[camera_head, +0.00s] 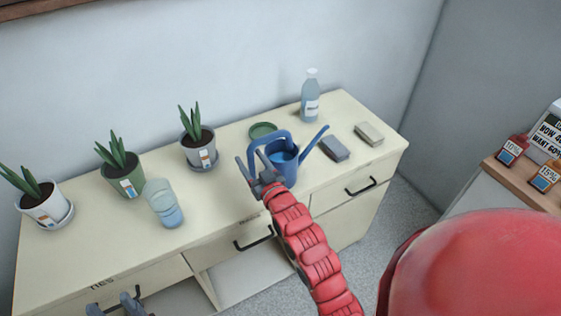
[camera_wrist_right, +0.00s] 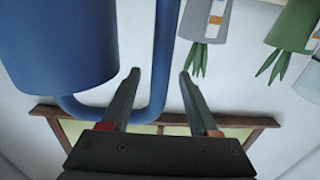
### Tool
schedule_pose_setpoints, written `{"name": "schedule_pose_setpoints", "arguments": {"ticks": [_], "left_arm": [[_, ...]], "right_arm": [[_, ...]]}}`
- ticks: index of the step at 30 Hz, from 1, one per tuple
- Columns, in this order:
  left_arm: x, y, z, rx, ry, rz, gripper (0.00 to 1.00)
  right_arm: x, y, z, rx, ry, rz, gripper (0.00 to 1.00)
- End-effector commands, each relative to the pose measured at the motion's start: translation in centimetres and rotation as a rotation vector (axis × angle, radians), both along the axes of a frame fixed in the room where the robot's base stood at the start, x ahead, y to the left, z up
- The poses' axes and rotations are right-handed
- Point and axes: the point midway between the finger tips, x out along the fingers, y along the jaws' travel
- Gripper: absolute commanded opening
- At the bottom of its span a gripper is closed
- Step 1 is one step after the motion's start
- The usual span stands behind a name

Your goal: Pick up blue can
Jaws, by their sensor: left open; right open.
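The blue can is a watering can (camera_head: 282,163) with a tall handle and a long spout, standing upright on the cream cabinet top. It also shows, upside down, in the right wrist view (camera_wrist_right: 58,45). My right gripper (camera_head: 255,172) is at the can's left side, by the handle. In the right wrist view my right gripper (camera_wrist_right: 155,75) is open, and the upright part of the handle shows between its two fingers. I cannot tell whether either finger touches it. My left gripper (camera_head: 122,302) is open and empty, low at the left, in front of the cabinet.
Several potted plants and a glass of water (camera_head: 163,204) stand left on the cabinet (camera_head: 225,195). A green dish (camera_head: 262,131) and a bottle (camera_head: 310,97) are behind the can. Two small blocks (camera_head: 334,149) (camera_head: 369,134) lie right of the spout. A wall is behind.

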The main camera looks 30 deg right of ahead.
Motion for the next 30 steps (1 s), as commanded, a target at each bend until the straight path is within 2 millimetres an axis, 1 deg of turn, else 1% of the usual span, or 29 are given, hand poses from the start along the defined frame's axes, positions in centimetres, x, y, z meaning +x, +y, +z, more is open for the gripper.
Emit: {"name": "schedule_pose_setpoints", "arguments": {"ticks": [1,2,6,13,14,15,17,21,24,30], "left_arm": [[0.0,0.0,0.8,0.0,0.0,0.0,0.5],[0.0,0.0,1.1,0.0,0.0,0.0,0.5],[0.0,0.0,1.3,0.0,0.0,0.0,0.5],[0.0,0.0,1.2,0.0,0.0,0.0,0.5],[0.0,0.0,1.2,0.0,0.0,0.0,0.5],[0.0,0.0,1.2,0.0,0.0,0.0,0.5],[0.0,0.0,1.2,0.0,0.0,0.0,0.5],[0.0,0.0,1.2,0.0,0.0,0.0,0.5],[0.0,0.0,1.2,0.0,0.0,0.0,0.5],[0.0,0.0,1.2,0.0,0.0,0.0,0.5]], "right_arm": [[0.8,0.1,0.5,0.001,0.003,0.001,0.61],[1.3,0.1,0.7,0.001,0.002,0.001,0.61],[3.0,0.1,0.3,0.0,0.005,0.0,0.61],[3.2,0.2,0.1,0.0,0.002,0.0,0.61],[3.2,0.2,0.1,0.0,0.002,0.0,0.59],[3.2,0.1,0.1,0.0,0.002,0.0,0.52],[3.2,0.1,0.1,0.0,0.002,0.0,0.41],[3.2,0.1,0.2,0.0,0.002,0.0,0.16],[3.2,0.1,0.2,0.0,0.002,0.0,0.0],[3.2,0.1,0.2,0.0,0.002,0.0,0.0]]}}
